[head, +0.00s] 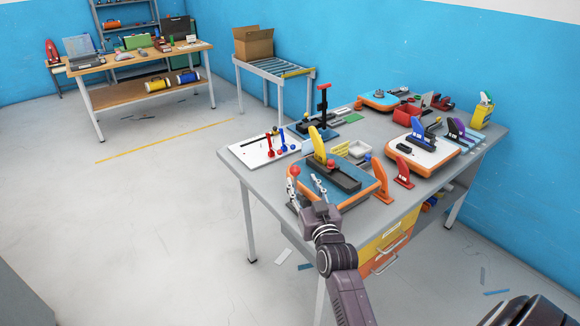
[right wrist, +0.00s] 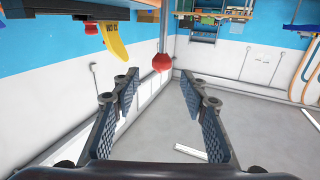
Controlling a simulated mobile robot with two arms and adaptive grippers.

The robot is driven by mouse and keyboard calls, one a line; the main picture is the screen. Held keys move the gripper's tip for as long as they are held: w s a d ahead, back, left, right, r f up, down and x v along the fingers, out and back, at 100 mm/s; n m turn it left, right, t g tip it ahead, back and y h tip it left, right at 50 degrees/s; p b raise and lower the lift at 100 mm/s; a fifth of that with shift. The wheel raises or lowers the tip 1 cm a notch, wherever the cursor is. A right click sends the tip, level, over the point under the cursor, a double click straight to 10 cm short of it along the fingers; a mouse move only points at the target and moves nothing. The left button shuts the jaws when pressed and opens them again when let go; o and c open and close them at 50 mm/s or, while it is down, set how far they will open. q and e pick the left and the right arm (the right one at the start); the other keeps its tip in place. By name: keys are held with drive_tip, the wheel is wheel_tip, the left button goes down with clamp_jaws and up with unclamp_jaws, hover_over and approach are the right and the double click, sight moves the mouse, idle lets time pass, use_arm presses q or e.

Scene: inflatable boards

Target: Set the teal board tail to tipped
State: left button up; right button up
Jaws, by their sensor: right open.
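The board with a teal-blue top and orange rim (head: 363,190) lies at the near left corner of the grey table. It carries a dark tray-like block (head: 337,176) and an upright yellow fin (head: 317,144). A red ball knob (head: 295,170) is at its left end; in the right wrist view the red knob (right wrist: 162,62) sits on a thin stem. My right gripper (head: 304,181) is open at this left end. In the wrist view its fingers (right wrist: 159,78) are either side of the line to the knob, which looks just beyond the tips, not gripped. My left gripper is out of view.
Red and blue pegs on a white plate (head: 245,148) are behind the board. Orange and red fins (head: 382,184) stand to its right. A white-topped board (head: 421,160) with a blue fin is farther right.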

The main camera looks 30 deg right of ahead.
sight(297, 173)
drive_tip(key=shift+p+x, duration=0.75)
drive_tip(key=shift+x, duration=3.15)
drive_tip(key=shift+a+f, duration=0.15)
clamp_jaws()
